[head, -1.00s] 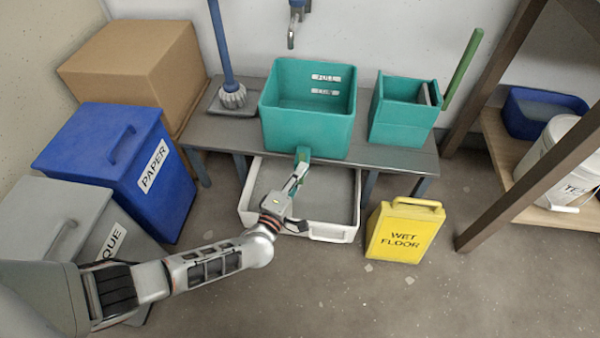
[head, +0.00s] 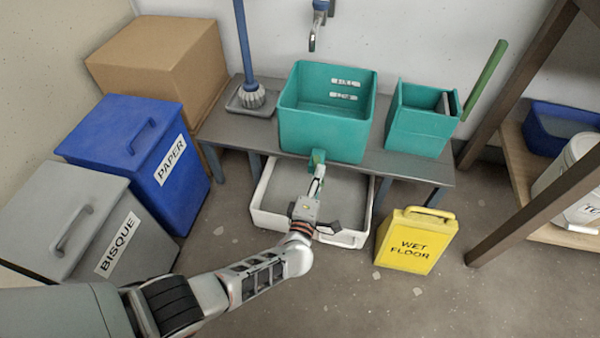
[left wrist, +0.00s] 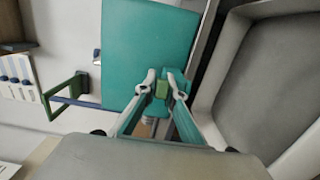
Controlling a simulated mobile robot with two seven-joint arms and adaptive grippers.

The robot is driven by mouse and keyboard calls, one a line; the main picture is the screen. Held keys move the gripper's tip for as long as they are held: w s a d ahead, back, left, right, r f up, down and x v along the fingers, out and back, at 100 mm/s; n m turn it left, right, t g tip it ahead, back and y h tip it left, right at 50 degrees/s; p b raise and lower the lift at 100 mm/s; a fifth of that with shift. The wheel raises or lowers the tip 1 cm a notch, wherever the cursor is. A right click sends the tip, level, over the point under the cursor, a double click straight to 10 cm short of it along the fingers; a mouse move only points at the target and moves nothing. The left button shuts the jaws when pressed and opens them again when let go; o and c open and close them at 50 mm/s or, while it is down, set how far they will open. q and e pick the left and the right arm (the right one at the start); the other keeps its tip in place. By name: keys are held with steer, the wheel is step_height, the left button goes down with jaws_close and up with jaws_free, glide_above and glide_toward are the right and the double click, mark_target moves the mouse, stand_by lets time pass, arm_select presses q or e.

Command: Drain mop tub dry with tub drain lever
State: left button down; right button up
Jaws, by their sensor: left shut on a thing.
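The teal mop tub (head: 322,132) stands on the grey bench, with pale marks on its inner back wall. I cannot tell whether water lies in its bottom. The tub drain lever (head: 318,156), a small teal-green part, sticks out low on the tub's front. My left gripper (head: 317,168) reaches up to it from the front. In the left wrist view the two fingers (left wrist: 162,90) are closed around a small green piece (left wrist: 162,89), the lever's end, beside the teal tub wall (left wrist: 150,45). My right gripper is not in view.
A white-rimmed basin (head: 263,212) with a grey inside sits on the floor below the lever. A yellow wet-floor sign (head: 412,245) stands to its right. A smaller teal bucket (head: 418,130) and a mop (head: 248,60) are on the bench (head: 215,130). A tap (head: 316,25) hangs behind.

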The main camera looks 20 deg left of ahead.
arm_select(q)
steer(key=shift+a, duration=0.25)
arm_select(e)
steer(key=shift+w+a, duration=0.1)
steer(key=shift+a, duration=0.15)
arm_select(q)
steer(key=c, duration=2.1)
jaws_free()
steer(key=shift+c, duration=0.2)
steer(key=shift+d, duration=0.15)
steer(key=shift+d, duration=0.1)
